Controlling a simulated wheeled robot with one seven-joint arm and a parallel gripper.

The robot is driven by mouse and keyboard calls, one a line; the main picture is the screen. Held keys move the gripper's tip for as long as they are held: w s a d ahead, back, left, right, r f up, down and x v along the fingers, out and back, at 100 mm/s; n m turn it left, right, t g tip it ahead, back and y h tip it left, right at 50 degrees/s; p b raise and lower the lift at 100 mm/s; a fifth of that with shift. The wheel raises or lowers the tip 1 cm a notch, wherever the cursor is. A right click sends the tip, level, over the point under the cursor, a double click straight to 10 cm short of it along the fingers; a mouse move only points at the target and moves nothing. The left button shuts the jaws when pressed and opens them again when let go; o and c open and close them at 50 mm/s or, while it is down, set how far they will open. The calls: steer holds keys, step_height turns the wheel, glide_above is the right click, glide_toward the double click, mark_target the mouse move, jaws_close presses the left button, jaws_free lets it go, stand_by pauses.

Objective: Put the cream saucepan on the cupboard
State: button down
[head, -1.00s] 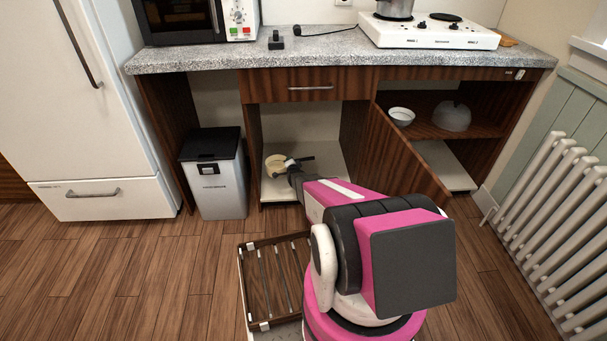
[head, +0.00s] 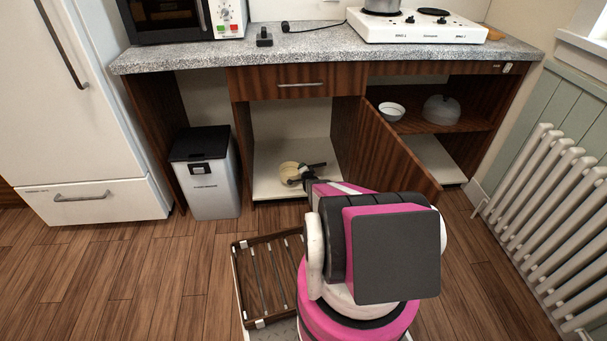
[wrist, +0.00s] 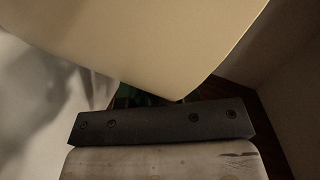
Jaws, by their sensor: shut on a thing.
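The cream saucepan (head: 288,172) is at the front of the open lower compartment, under the drawer, with a dark handle pointing right. Its near side is partly hidden by my gripper (head: 297,180), which is shut on the saucepan. In the wrist view the saucepan's smooth cream side (wrist: 140,40) fills the top, close above a dark gripper bar. I cannot tell whether it touches the compartment floor. The cupboard (head: 305,88) is dark wood under a grey speckled worktop (head: 290,48).
An open door (head: 395,150) juts out right of my gripper. A bin (head: 207,175) stands left; a radiator (head: 545,200) is at right.

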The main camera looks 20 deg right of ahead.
step_height(320, 180, down, 3)
steer(key=shift+f, duration=0.1)
steer(key=c, duration=0.9)
jaws_free()
steer(key=shift+o, duration=0.2)
